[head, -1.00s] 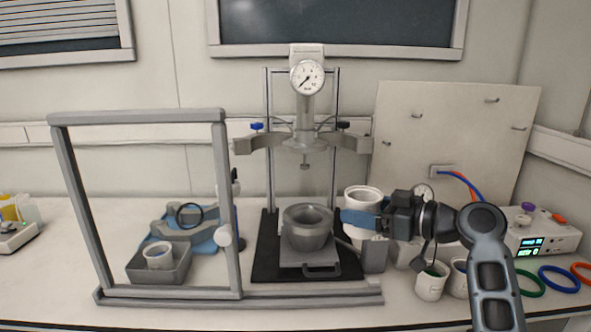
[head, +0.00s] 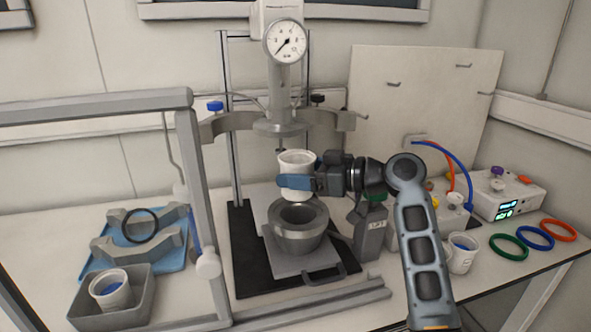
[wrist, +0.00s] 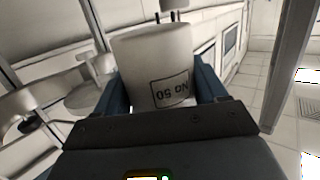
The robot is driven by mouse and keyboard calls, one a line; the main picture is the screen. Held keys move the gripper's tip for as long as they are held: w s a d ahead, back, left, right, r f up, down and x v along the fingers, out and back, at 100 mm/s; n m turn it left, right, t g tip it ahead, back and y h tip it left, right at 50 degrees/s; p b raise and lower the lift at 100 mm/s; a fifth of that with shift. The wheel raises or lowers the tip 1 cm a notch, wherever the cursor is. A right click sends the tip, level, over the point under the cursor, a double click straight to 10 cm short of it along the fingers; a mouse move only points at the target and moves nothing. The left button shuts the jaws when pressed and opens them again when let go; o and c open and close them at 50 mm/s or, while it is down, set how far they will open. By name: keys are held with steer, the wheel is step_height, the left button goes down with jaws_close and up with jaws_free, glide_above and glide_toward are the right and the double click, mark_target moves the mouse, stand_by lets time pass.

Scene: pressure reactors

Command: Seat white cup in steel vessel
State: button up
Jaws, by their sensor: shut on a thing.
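A white cup (head: 296,162) is held upright between the blue fingers of my gripper (head: 297,182). In the wrist view the cup (wrist: 152,62) sits between both fingers, and its label reads "No 50" upside down. The open steel vessel (head: 298,228) stands on its grey plate on the black base, below the cup. The cup is above the vessel's mouth, apart from it, roughly over its back part. The vessel's inside is partly seen and looks empty.
The reactor head with a gauge (head: 285,42) hangs close above the cup. A grey frame (head: 190,180) stands to the left. A grey tray (head: 140,305) holds another white cup (head: 111,288). A white cup (head: 462,252) and coloured rings (head: 509,247) lie to the right.

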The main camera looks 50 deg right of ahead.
steer(key=shift+f+b, duration=2.8)
steer(key=shift+f, duration=1.15)
steer(key=shift+s+b, duration=0.15)
steer(key=shift+b, duration=0.25)
steer(key=shift+f+b, duration=0.25)
steer(key=shift+b, duration=0.15)
steer(key=o, duration=1.2)
steer(key=shift+f, duration=0.2)
steer(key=shift+o, duration=0.2)
